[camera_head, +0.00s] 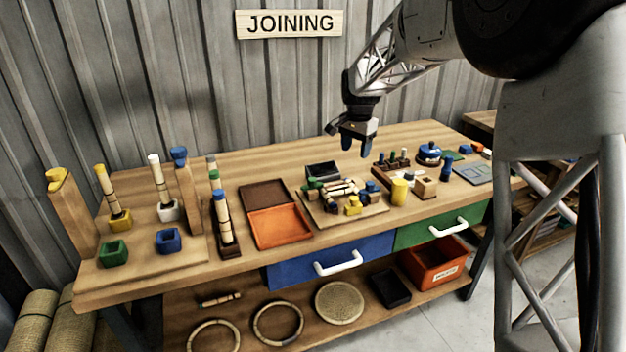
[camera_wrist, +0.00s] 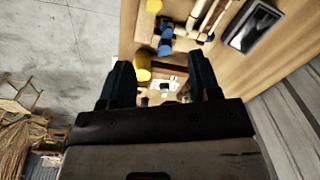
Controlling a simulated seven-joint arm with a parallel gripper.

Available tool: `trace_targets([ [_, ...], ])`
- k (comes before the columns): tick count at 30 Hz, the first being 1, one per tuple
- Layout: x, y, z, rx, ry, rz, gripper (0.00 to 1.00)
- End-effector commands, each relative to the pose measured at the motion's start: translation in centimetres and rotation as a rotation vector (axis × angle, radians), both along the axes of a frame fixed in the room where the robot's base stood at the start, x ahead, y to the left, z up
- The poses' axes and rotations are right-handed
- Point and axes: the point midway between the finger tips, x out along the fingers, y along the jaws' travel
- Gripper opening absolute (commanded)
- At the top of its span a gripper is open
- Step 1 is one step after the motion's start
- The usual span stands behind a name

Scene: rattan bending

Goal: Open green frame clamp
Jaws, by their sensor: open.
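A small green clamp (camera_head: 312,186) sits at the left end of a wooden frame assembly on a board (camera_head: 368,212) in the middle of the bench. A yellow clamp (camera_head: 353,206) and a blue clamp (camera_head: 372,188) are on the same assembly. My gripper (camera_head: 356,148) is open and empty, in the air above and behind the board, apart from the clamps. In the wrist view my gripper (camera_wrist: 160,78) shows two spread dark fingers; a blue clamp (camera_wrist: 165,46) shows beyond them. I cannot make out the green clamp in the wrist view.
An orange tray (camera_head: 280,226) lies left. Upright posts (camera_head: 188,195) stand farther left. The bench's back strip is fairly clear.

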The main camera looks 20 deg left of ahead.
Motion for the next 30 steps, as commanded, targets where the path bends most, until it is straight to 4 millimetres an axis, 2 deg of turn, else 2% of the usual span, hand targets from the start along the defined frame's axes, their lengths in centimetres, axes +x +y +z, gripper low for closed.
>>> trace_targets([
  [1, 0.6, 1.5, -0.9, -0.002, 0.005, -0.004, 0.57],
  [9, 2.9, 8.7, -5.0, -0.01, 0.024, -0.036, 0.57],
  [15, 4.0, 13.2, -7.8, -0.015, 0.035, -0.057, 0.57],
  [21, 4.3, 15.5, -9.3, -0.017, 0.04, -0.068, 0.57],
  [30, 4.4, 15.8, -9.5, -0.018, 0.041, -0.072, 0.57],
])
